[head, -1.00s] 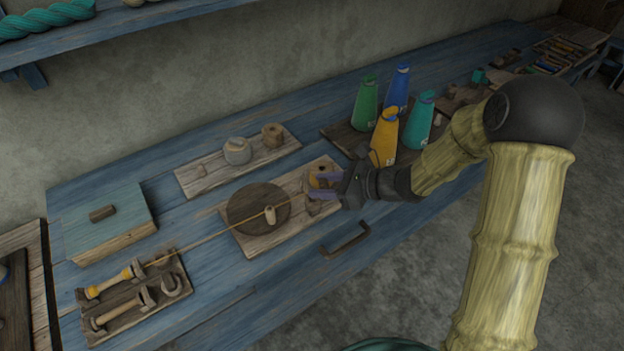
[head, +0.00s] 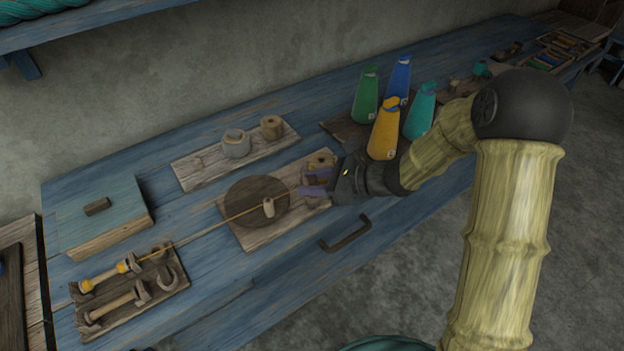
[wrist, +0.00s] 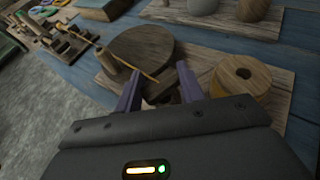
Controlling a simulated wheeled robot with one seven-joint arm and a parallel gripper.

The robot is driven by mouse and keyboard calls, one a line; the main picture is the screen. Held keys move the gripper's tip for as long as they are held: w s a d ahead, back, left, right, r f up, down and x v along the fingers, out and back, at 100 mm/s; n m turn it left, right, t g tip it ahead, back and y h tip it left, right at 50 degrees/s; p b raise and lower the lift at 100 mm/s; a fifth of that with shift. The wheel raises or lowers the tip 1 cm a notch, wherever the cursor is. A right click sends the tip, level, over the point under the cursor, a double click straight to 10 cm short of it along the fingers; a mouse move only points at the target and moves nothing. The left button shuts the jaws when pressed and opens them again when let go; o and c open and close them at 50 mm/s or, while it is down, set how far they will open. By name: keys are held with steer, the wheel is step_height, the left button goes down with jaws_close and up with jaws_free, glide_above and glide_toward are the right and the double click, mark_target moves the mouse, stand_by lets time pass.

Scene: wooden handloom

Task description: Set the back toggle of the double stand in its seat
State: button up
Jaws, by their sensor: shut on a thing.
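The double stand (head: 140,307) is a dark board at the front left with two bobbins lying on it. The back bobbin (head: 105,276) carries yellow thread; the front one (head: 118,305) is bare. A yellow thread (head: 215,222) runs taut from the back bobbin past an upright peg (head: 268,207) to my gripper (head: 314,182). In the wrist view my gripper (wrist: 158,86) has its purple fingers on either side of a small dark wooden piece (wrist: 160,89), apparently the toggle, at the thread's end. Whether it touches the board below, and which part is its seat, I cannot tell.
A round disc (head: 250,193) lies on a pale board (head: 262,238), with a holed wooden spool (wrist: 255,82) close to my gripper. Behind is a board with a grey pot (head: 236,146). Several coloured cones, one yellow (head: 384,135), stand near my arm. A blue box (head: 115,205) stands left.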

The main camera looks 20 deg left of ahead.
steer(key=shift+f+b, duration=0.5)
steer(key=shift+f, duration=0.45)
steer(key=o, duration=1)
steer(key=w+p+v, duration=0.1)
steer(key=v, duration=1.6)
steer(key=shift+s+r+p, duration=0.2)
steer(key=shift+s+p, duration=0.2)
steer(key=shift+s, duration=0.1)
steer(key=shift+d, duration=0.15)
